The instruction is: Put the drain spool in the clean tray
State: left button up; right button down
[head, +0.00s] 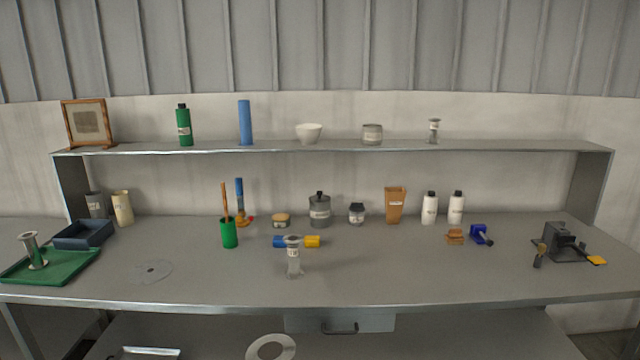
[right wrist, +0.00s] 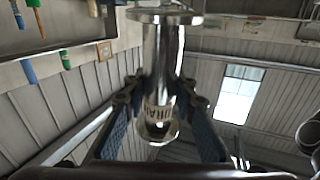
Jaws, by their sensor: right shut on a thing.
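My right gripper (right wrist: 165,115) is shut on a shiny metal spool (right wrist: 164,60) with a flange at each end, in the right wrist view. Its label partly shows and reads like "DRAIN". In the head view a green tray (head: 72,271) lies at the table's left end with a metal spool (head: 36,254) standing on it. A dark blue tray (head: 97,234) sits just behind it and looks empty. I cannot read which tray is the clean one. Another flanged spool (head: 293,262) stands at the table's front middle. No gripper shows in the head view.
A flat grey disc (head: 150,271) lies right of the green tray. A green cup (head: 229,235) with a brush, a blue-yellow piece (head: 312,241) and several jars stand further back. A pale ring (head: 270,347) shows below the table edge; I cannot tell what it belongs to.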

jog(key=shift+w+d+f+t, duration=0.1)
jog(key=shift+d+f+t, duration=0.1)
jog(key=shift+t, duration=0.2)
jog(key=shift+w+a+f+m, duration=0.15)
jog(key=shift+a+f+m, duration=0.05)
jog(key=shift+f+m, duration=0.1)
jog(key=shift+w+f+t+h, duration=0.15)
jog(key=shift+f+t+h, duration=0.1)
jog(key=shift+t+h, duration=0.05)
jog(key=shift+d+f+m, duration=0.2)
jog(key=shift+d+m, duration=0.1)
jog(key=shift+m, duration=0.1)
jog(key=s+d+f+m+t+h, duration=0.3)
jog(key=s+d+f+t+h, duration=0.15)
jog(key=d, duration=0.45)
jog(key=s+d+f+m+t+h, duration=0.35)
jog(key=d+f, duration=0.25)
jog(key=d, duration=0.2)
pick_arm(q)
jog(key=shift+w+a+f, duration=0.1)
pick_arm(e)
jog(key=w+d+r+m+t+h, duration=0.2)
jog(key=w+d+m+h, duration=0.1)
jog(key=d+m+h, duration=0.3)
jog(key=shift+w+h, duration=0.3)
jog(key=shift+h, duration=0.8)
jog(key=shift+a+r, duration=0.1)
